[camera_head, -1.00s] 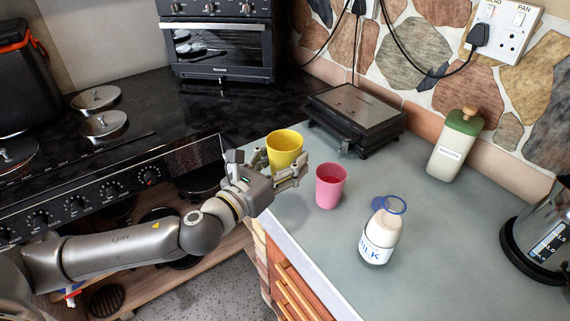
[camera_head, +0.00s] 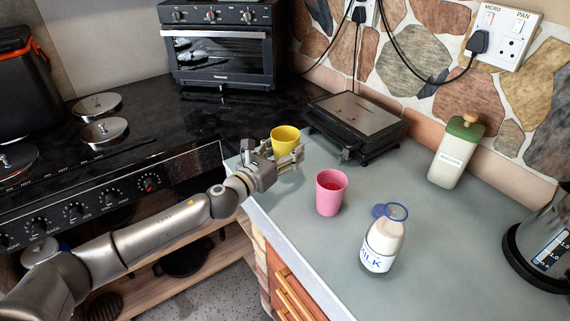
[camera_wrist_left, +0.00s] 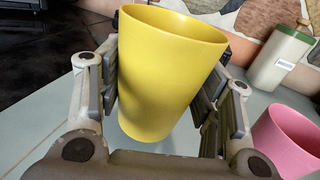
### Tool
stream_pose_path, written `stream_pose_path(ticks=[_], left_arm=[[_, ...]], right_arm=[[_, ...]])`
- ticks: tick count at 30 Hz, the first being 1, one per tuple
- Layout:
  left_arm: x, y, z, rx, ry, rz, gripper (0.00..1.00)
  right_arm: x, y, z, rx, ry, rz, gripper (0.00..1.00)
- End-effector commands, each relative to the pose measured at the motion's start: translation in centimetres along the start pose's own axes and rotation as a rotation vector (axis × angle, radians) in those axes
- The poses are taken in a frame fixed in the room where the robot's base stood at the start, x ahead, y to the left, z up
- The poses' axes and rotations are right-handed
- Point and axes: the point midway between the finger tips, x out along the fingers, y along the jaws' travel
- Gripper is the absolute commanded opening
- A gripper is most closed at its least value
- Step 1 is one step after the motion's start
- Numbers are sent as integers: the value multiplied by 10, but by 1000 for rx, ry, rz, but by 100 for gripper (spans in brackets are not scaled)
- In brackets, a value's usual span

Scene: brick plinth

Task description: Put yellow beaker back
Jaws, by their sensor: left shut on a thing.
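The yellow beaker (camera_head: 285,139) is upright near the far left corner of the grey counter. My left gripper (camera_head: 283,158) is shut on it, with a finger on each side. In the left wrist view the yellow beaker (camera_wrist_left: 165,75) fills the middle between the finger pads of the gripper (camera_wrist_left: 165,110). I cannot tell for sure whether its base touches the counter. A pink beaker (camera_head: 330,192) stands on the counter to the right and nearer; it also shows in the left wrist view (camera_wrist_left: 288,140). My right gripper is not in view.
A milk bottle (camera_head: 382,245) stands nearer on the grey counter (camera_head: 440,240). A black grill (camera_head: 355,122) sits behind the beakers. A green-lidded container (camera_head: 455,152) stands by the wall, and a kettle (camera_head: 540,240) at right. The black hob (camera_head: 150,130) lies left.

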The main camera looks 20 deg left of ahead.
Motion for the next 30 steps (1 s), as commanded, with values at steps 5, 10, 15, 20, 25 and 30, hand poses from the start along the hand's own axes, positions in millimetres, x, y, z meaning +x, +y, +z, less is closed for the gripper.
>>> stream_pose_path(ticks=[5, 10, 15, 20, 25, 30], left_arm=[[8, 6, -12, 0, 0, 0, 32], [13, 10, -30, -4, 3, 0, 32], [13, 12, -48, -4, 2, 1, 32], [13, 12, -49, 1, 0, 0, 32], [13, 12, -50, 1, 0, 0, 32], [13, 12, -52, 1, 0, 0, 66]], right_arm=[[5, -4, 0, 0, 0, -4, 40], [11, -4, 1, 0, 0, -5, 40], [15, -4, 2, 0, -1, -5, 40], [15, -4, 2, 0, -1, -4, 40], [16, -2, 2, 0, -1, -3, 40], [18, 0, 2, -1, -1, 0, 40]])
